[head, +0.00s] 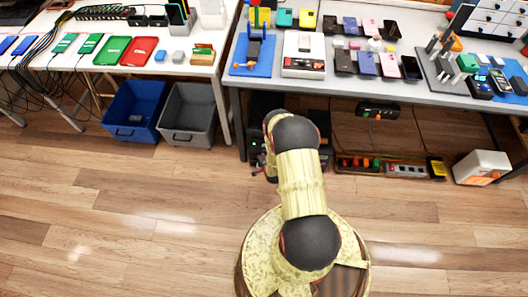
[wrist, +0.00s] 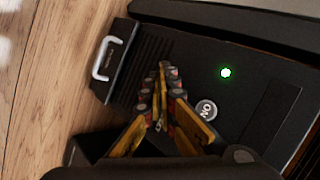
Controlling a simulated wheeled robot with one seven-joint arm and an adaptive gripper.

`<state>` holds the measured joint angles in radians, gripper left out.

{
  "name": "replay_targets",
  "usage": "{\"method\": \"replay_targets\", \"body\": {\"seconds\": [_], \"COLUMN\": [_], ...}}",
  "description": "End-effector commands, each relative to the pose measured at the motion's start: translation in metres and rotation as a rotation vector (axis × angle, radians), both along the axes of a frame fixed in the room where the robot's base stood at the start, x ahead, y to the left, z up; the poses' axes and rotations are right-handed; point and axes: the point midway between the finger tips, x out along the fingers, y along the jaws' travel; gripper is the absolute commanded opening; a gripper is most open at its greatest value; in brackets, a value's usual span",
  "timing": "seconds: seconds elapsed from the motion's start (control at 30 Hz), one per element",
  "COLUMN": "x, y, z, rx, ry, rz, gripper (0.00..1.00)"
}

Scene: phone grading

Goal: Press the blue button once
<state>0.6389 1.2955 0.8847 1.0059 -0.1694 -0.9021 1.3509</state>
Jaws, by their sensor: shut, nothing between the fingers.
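No blue button can be made out in either view. In the wrist view my gripper (wrist: 162,68) is shut and empty, its fingertips together over a black device (wrist: 190,55). I cannot tell whether the fingertips touch the device. In the head view my arm hides most of this spot, and black equipment (head: 318,150) shows under the table.
The device has a silver handle (wrist: 103,58) at its left. Blue (head: 133,111) and grey (head: 189,114) bins stand under the left table. A power strip (head: 405,171) and a white box (head: 482,167) lie at the right. The wooden floor (head: 120,230) is clear.

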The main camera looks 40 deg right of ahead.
Motion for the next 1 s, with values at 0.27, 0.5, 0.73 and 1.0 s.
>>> {"method": "replay_targets", "body": {"seconds": [0.27,0.5,0.73,1.0], "x": [0.0042,0.0054,0.0057,0.0075], "y": [-0.0050,-0.0063,-0.0067,-0.0088], "z": [0.0004,0.0004,0.0005,0.0004], "rx": [0.000,0.000,0.000,0.000], "ry": [-0.001,0.000,0.000,0.000], "rz": [0.000,0.000,0.000,0.000], "gripper": [0.00,0.00,0.00,0.00]}}
